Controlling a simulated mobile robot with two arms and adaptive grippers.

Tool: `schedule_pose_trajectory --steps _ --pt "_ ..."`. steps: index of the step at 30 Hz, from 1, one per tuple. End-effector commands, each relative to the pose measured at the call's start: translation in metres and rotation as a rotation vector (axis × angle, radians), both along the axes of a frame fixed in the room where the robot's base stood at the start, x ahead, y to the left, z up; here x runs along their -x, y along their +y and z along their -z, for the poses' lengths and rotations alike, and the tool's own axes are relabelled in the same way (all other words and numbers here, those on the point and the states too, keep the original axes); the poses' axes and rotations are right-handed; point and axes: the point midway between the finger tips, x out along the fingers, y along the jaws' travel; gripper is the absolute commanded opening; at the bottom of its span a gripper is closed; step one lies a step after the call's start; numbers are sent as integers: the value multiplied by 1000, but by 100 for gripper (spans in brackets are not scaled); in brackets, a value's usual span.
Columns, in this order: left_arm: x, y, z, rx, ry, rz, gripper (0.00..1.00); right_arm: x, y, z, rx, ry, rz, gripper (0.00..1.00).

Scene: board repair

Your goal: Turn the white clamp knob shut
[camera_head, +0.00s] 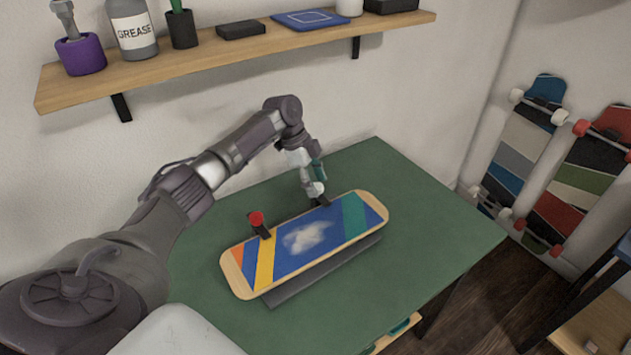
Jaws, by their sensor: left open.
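The skateboard deck (305,236), with coloured stripes and a cloud-like white patch, lies on a dark clamp stand on the green table. The white clamp knob (314,189) is at the deck's far edge, right of its middle. My left gripper (313,180) points down at the white knob from above, with its fingers close around or beside it; I cannot tell whether they touch it. The gripper is open. A red clamp knob (256,218) stands on a dark clamp at the same far edge, further left. My right gripper is not in view.
The green table (440,225) is clear right of the deck. A wooden wall shelf (215,60) above holds a grease bottle (132,28), a purple cup (80,54) and other items. Finished skateboards (520,140) lean on the right wall.

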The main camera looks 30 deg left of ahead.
Motion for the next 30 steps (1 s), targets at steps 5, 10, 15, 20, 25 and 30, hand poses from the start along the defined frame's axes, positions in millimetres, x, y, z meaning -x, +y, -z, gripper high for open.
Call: schedule_pose_trajectory --steps 5,10,15,20,25,30 --pt "0 3 -6 0 -2 -1 59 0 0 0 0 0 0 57" --pt "3 13 -32 -1 -3 -2 59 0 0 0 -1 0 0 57" --pt "6 27 -66 0 -3 -2 59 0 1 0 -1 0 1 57" --pt "9 37 -93 0 -3 -1 59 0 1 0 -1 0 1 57" --pt "11 43 -108 0 -1 0 59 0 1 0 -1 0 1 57" --pt "12 45 -111 0 0 0 59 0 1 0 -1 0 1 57"
